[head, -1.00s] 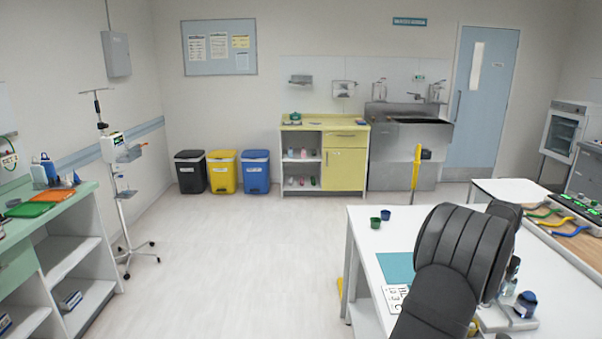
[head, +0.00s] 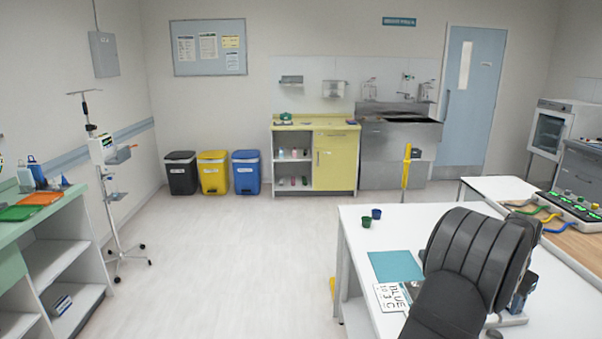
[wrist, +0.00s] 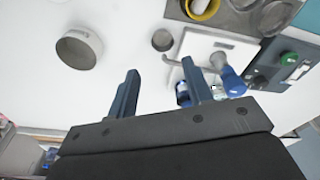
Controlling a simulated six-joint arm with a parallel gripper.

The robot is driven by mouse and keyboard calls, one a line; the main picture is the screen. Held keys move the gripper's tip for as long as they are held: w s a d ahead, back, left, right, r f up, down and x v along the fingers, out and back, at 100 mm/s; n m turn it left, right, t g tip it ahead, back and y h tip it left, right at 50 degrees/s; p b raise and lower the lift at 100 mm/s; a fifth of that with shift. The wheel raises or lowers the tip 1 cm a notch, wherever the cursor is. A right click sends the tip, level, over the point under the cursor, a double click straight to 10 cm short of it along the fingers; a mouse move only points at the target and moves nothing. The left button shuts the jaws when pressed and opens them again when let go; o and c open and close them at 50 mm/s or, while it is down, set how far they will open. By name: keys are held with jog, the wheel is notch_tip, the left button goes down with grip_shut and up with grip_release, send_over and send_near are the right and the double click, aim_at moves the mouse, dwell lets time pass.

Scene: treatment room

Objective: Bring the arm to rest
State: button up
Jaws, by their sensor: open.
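My gripper (wrist: 160,68) shows in the wrist view with its two dark blue-grey fingers wide apart and nothing between the tips. It is over a white surface, clear of the round metal bowl (wrist: 80,48) at left. A small grey cup (wrist: 162,40) is just beyond the fingertips. A white stand (wrist: 225,48) with a blue-ended part (wrist: 232,82) is close to the right finger, and small blue-capped items are partly hidden behind that finger. In the head view my dark arm is folded over the white table (head: 405,235) at right; the gripper is hidden there.
A cable board (head: 560,215) is at right. The wrist view shows a grey tray (wrist: 245,18) at top right.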

jog(key=s+d+f+m, duration=0.1)
jog(key=s+d+m, duration=0.25)
jog(key=s, duration=1.05)
jog(key=s+d+f+m, duration=0.2)
jog(key=s+d+m, duration=0.15)
jog(key=s, duration=1.05)
jog(key=shift+g, duration=0.4)
jog(key=w+f, duration=0.2)
jog(key=w, duration=0.1)
jog(key=w+f, duration=0.1)
jog(key=w, duration=0.2)
jog(key=w+f, duration=0.2)
jog(key=w, duration=0.2)
jog(key=shift+d+f, duration=0.15)
jog(key=shift+f, duration=0.2)
